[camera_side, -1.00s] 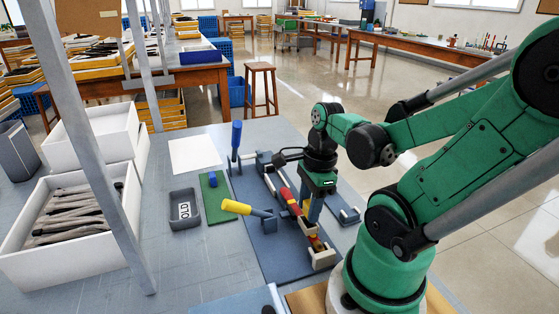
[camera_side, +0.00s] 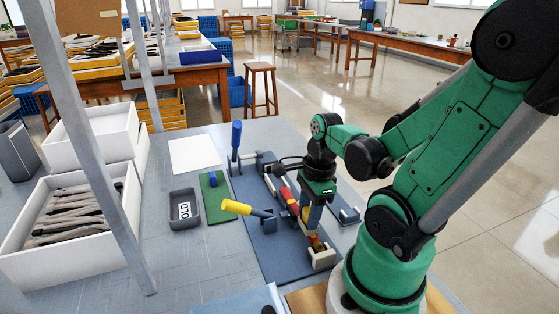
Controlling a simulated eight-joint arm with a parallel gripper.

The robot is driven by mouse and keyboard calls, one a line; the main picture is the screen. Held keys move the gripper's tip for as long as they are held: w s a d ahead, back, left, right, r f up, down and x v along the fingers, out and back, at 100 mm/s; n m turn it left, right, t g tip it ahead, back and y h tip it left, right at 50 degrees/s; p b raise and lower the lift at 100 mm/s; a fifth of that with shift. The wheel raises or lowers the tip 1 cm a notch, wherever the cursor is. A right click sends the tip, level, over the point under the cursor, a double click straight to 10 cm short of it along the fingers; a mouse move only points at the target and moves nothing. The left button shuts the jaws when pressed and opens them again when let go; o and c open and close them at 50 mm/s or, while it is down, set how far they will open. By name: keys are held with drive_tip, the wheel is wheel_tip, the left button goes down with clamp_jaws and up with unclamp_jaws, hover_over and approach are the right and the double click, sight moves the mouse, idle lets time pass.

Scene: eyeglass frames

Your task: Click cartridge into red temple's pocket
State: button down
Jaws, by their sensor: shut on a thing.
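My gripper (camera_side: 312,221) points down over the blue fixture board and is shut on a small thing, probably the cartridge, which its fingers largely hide. The red temple (camera_side: 287,190) lies lengthwise in the fixture, just left of my gripper. Small red and yellow parts show beside and below the fingers. The pocket is too small and too covered to make out, so I cannot tell whether the held thing touches it.
The blue board (camera_side: 268,255) carries a yellow-handled clamp (camera_side: 238,208), an upright blue-handled clamp (camera_side: 236,138) and pale end blocks (camera_side: 322,257). Left of it are a green mat (camera_side: 217,207), a grey tray (camera_side: 184,222) and a white sheet (camera_side: 195,153). A grey post crosses the left side.

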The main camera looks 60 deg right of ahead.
drive_tip(key=shift+c, duration=1.9)
unclamp_jaws()
drive_tip(key=shift+r, duration=0.15)
wheel_tip(320, 180, up, 7)
drive_tip(key=shift+s+d, duration=0.25)
drive_tip(key=shift+d, duration=0.1)
